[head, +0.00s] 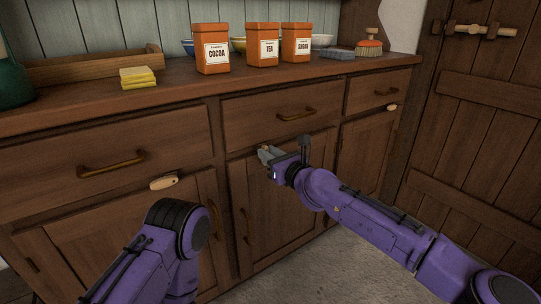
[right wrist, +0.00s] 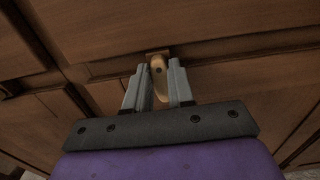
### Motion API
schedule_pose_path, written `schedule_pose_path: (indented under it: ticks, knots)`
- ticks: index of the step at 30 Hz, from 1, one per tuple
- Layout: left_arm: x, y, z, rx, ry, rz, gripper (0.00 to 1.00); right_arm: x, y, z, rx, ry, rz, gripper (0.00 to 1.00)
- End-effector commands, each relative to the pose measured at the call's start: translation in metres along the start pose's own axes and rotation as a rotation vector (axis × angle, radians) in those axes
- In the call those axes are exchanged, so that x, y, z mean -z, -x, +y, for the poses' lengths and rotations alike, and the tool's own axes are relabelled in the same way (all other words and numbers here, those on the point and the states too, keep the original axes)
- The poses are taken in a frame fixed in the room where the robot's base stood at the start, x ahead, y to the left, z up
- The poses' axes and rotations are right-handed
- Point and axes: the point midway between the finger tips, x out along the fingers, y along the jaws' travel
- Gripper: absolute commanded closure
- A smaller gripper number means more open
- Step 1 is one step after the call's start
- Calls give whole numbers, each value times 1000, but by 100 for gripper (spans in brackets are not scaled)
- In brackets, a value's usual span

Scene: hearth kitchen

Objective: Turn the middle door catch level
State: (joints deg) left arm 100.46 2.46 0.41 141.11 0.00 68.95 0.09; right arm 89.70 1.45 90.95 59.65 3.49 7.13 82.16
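The middle door catch (right wrist: 159,68) is a small light-wood piece on a plate at the top of the middle cupboard door (head: 285,215). In the right wrist view it lies lengthwise between my fingers, pointing down the picture, not crosswise. In the head view it is mostly hidden by my right gripper (head: 266,154). The fingers of my right gripper (right wrist: 160,88) stand close on both sides of the catch, with almost no gap, and look shut on it. My left arm shows at the lower left in the head view; its gripper is out of sight.
The left door catch (head: 164,183) and right door catch (head: 392,107) lie about level. Drawer handles (head: 296,114) stick out just above the middle door. Canisters (head: 211,50), yellow sponges (head: 138,77) and a brush (head: 369,45) stand on the counter. A plank door (head: 475,120) is at the right.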

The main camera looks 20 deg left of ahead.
Motion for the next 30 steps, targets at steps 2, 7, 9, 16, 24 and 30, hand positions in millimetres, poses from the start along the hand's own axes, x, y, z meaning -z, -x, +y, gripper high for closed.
schedule_pose_path:
  ticks: [2, 7, 9, 16, 24, 30]
  knots:
    - [0, 0, 0, 0, 0, 0, 57, 0, 0, 0, 0, 0, 0, 100]
    - [0, -1, 0, 0, 0, 0, 57, 0, 0, 0, 1, 6, 0, 100]
    - [-1, -2, 0, 0, 0, 0, 57, 1, 0, 0, 1, 17, 0, 100]
    - [-4, -8, 1, 0, 0, -1, 57, 2, 0, -1, 1, 116, 0, 100]
    - [-10, -20, 2, 0, 2, -4, 57, 2, 0, -2, 0, 346, 0, 100]
    - [-21, -28, 1, -5, -64, -76, 57, 2, 0, -3, 0, 538, 1, 100]
